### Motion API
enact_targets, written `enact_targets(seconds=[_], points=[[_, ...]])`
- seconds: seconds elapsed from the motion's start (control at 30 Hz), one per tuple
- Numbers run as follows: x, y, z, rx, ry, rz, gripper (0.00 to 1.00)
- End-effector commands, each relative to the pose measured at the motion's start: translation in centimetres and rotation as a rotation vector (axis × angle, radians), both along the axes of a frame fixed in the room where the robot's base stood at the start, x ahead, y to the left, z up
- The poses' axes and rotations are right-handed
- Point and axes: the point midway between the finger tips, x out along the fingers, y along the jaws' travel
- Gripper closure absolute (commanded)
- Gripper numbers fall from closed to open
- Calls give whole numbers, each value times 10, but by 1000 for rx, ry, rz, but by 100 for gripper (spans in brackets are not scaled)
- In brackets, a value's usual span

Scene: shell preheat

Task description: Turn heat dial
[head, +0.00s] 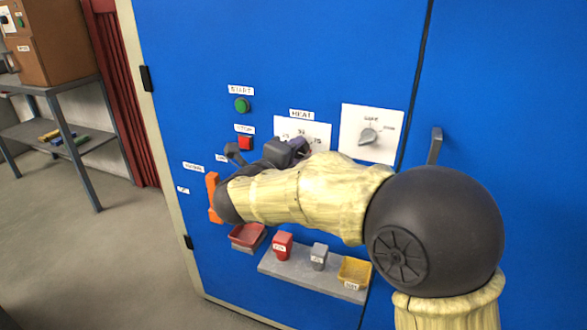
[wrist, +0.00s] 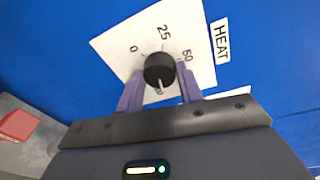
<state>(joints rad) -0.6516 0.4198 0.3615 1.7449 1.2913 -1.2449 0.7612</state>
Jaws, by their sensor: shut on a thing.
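The heat dial is a round black knob (wrist: 158,68) on a white scale plate (wrist: 120,38), seen in the wrist view. The marks 0, 25 and 50 show there. A pale pointer line on the knob points down toward my palm. My gripper (wrist: 161,75) has its two purple fingers shut on the knob, one on each side. In the head view, the scale plate (head: 318,129) shows under the HEAT label, and my gripper (head: 300,149) covers its lower part. The knob is hidden there by my gripper.
A second grey dial (head: 369,136) sits on a white plate to the right. A green START button (head: 242,105) and a red STOP button (head: 246,143) are to the left. An orange handle (head: 213,197) is beside my arm. Below, a grey shelf (head: 300,275) holds small containers.

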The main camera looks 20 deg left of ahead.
Motion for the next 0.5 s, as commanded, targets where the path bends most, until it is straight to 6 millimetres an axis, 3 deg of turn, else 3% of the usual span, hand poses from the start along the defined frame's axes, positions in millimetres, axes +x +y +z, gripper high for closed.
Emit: enact_targets(seconds=[0.03, 0.5], points=[[0, 0, -8, 40, 1, 1, 87], [-1, 0, -3, 260, -15, 1, 87]])
